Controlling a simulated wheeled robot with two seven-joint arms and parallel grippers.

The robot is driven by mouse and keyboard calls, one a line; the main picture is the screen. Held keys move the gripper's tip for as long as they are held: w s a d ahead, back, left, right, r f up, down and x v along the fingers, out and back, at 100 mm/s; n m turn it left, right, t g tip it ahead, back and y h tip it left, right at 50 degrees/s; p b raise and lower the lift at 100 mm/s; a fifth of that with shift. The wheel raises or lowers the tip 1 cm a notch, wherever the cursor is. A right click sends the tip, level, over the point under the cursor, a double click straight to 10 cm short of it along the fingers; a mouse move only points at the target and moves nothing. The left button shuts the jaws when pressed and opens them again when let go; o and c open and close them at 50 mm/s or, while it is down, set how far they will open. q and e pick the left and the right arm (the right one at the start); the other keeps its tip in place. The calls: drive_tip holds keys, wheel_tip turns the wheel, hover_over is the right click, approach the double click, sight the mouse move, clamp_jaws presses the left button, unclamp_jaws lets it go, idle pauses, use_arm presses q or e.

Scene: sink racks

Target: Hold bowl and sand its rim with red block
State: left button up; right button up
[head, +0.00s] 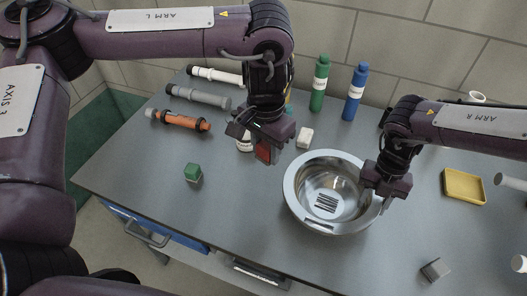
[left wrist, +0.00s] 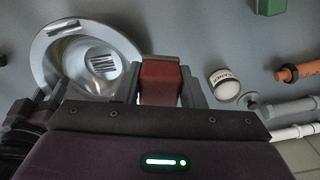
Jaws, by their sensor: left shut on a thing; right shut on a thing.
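The metal bowl (head: 300,195) stands upright on the grey table, with a dark striped patch on its inner bottom. My right gripper (head: 381,195) is shut on the right side of the bowl's rim. My left gripper (head: 262,146) is shut on the red block (head: 264,152) and holds it above the table, up and left of the bowl, apart from the rim. In the left wrist view the red block (left wrist: 160,80) sits between the two fingers, with the bowl (left wrist: 48,72) beyond it to the left.
A white block (head: 305,137) lies behind the bowl. A green cube (head: 193,172) is to the left, and a labelled jar (left wrist: 224,85) is near my left gripper. Green (head: 319,85) and blue (head: 355,92) bottles stand behind. A yellow tray (head: 463,188) and grey cube (head: 435,269) are right.

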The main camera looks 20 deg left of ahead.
use_arm(q)
drive_tip(key=s+d+r+m, duration=0.3)
drive_tip(key=s+d+m, duration=0.3)
drive_tip(key=d+m, duration=0.65)
drive_tip(key=shift+m, duration=0.85)
drive_tip(key=shift+a+f, duration=0.2)
drive_tip(key=shift+f, duration=0.55)
drive_tip(key=shift+a+f, duration=0.2)
drive_tip(key=shift+f, duration=0.55)
drive_tip(key=shift+a+f, duration=0.2)
drive_tip(key=shift+f, duration=0.55)
